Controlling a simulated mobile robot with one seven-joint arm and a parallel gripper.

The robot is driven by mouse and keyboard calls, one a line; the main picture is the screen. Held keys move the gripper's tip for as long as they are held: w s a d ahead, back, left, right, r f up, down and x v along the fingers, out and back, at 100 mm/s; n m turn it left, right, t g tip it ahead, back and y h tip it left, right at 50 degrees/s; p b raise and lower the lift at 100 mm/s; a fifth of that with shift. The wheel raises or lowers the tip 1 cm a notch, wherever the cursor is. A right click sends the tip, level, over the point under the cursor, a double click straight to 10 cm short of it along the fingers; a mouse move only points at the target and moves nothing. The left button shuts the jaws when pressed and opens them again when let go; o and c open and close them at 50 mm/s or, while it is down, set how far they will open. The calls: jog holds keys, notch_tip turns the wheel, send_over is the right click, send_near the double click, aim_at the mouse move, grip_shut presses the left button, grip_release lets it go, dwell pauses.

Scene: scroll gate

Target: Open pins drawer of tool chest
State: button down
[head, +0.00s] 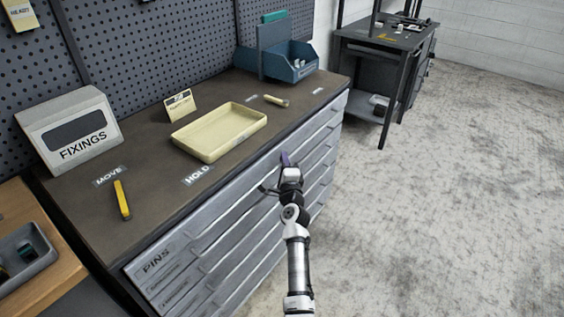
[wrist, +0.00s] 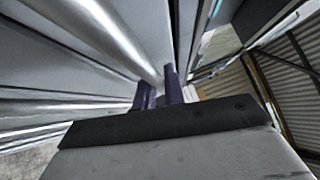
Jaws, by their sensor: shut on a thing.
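The tool chest (head: 235,215) is a grey cabinet with a brown top and several drawers with long rail handles. The word PINS (head: 156,261) is at the left end of its top drawer (head: 215,232). My gripper (head: 286,160) is at the upper front of the chest, right of the middle. In the wrist view its purple fingers (wrist: 160,90) are at a silver rail handle (wrist: 112,35), shut on it. The exact contact is partly hidden by the fingers. The drawers look closed.
On the chest top are a cream tray (head: 218,133), a yellow-handled tool (head: 122,199), a FIXINGS box (head: 75,135) and a blue bin (head: 290,65). A wooden bench (head: 40,275) adjoins at left. The floor (head: 430,220) at right is clear.

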jog(key=s+d+b, duration=0.4)
jog(key=s+d, duration=0.3)
jog(key=d, duration=0.3)
jog(key=s+d+b, duration=0.4)
jog(key=s+d, duration=0.4)
jog(key=d, duration=0.2)
jog(key=shift+d, duration=0.3)
jog(key=c, duration=1.5)
grip_release()
jog(key=shift+s, duration=0.1)
jog(key=shift+b+v, duration=1.35)
jog(key=shift+v, duration=5.5)
